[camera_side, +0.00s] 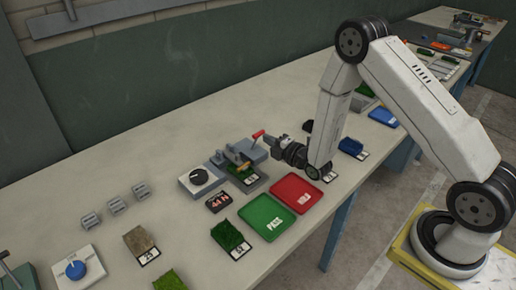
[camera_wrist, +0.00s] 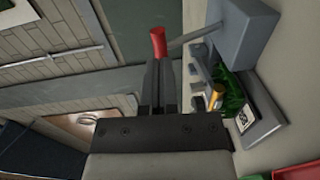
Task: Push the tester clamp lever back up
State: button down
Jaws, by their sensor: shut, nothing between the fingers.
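The tester (camera_side: 240,157) is a grey block on the bench, also seen in the wrist view (camera_wrist: 238,32). Its clamp lever has a red handle (camera_side: 258,134) on a thin grey rod. In the wrist view the red handle (camera_wrist: 158,42) stands just beyond my fingertips, with the rod running right to the block. A green turf sample (camera_wrist: 232,92) sits in the tester beside a brass-coloured cylinder (camera_wrist: 215,98). My gripper (camera_side: 277,141) is shut and empty, its tips close by the red handle; I cannot tell whether they touch it.
A green PASS tray (camera_side: 254,215) and a red tray (camera_side: 282,196) lie in front of the tester. A display reading 44 N (camera_side: 218,202) and a dial box (camera_side: 196,184) stand to its left. Bench space behind the tester is clear.

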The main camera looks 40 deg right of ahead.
jog(key=shift+w, duration=0.65)
jog(key=shift+w+r+g, duration=0.2)
jog(key=shift+w+g, duration=0.1)
jog(key=shift+w+r+g, duration=0.55)
jog(key=shift+w+g, duration=0.3)
jog(key=shift+g, duration=0.25)
jog(key=shift+w+r+g, duration=0.2)
jog(key=shift+w+g, duration=0.55)
jog(key=shift+g, duration=0.1)
jog(key=shift+w+r+g, duration=0.15)
jog(key=shift+w+g, duration=0.6)
jog(key=shift+g, duration=0.1)
jog(key=shift+w+f, duration=0.15)
jog(key=shift+w, duration=1.85)
jog(key=shift+r, duration=0.25)
jog(key=shift+r, duration=0.5)
